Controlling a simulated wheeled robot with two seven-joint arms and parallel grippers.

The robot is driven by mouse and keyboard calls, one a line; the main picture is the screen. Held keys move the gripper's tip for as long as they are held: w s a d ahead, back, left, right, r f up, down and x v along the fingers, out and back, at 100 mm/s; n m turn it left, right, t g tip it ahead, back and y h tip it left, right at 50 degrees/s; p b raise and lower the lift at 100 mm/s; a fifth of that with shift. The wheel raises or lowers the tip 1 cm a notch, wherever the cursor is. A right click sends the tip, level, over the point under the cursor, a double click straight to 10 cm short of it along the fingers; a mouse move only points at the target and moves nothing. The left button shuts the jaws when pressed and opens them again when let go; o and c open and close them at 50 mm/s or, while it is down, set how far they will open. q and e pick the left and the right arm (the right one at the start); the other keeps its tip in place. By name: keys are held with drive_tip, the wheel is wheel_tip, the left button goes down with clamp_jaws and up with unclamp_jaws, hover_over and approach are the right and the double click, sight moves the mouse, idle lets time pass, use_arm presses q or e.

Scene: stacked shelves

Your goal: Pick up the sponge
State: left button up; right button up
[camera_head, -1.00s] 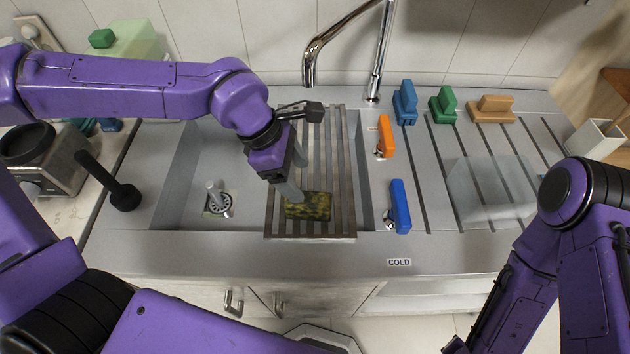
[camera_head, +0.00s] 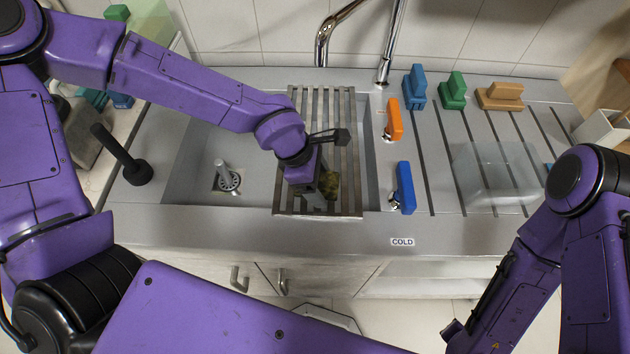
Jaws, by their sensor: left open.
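The sponge (camera_head: 331,184) is a mottled yellow-green block. It lies on the slatted metal rack (camera_head: 345,150) across the sink, and much of it is hidden behind my left gripper. My left gripper (camera_head: 318,199) points down at the sponge's left side, close over it; whether it touches the sponge cannot be told. Its jaws are open. My right arm (camera_head: 570,235) is at the right edge, and its gripper is not clearly visible.
The sink basin (camera_head: 195,165) with a drain is left of the rack. An orange handle (camera_head: 394,119) and a blue handle (camera_head: 405,188) stand right of it. A faucet (camera_head: 387,50) rises behind. A clear container (camera_head: 490,175) stands on the grooved drainboard, with colored blocks behind.

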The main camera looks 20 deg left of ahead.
use_arm(q)
drive_tip(key=shift+f, duration=0.2)
idle(0.3)
drive_tip(key=c, duration=1)
drive_tip(key=shift+c, duration=0.2)
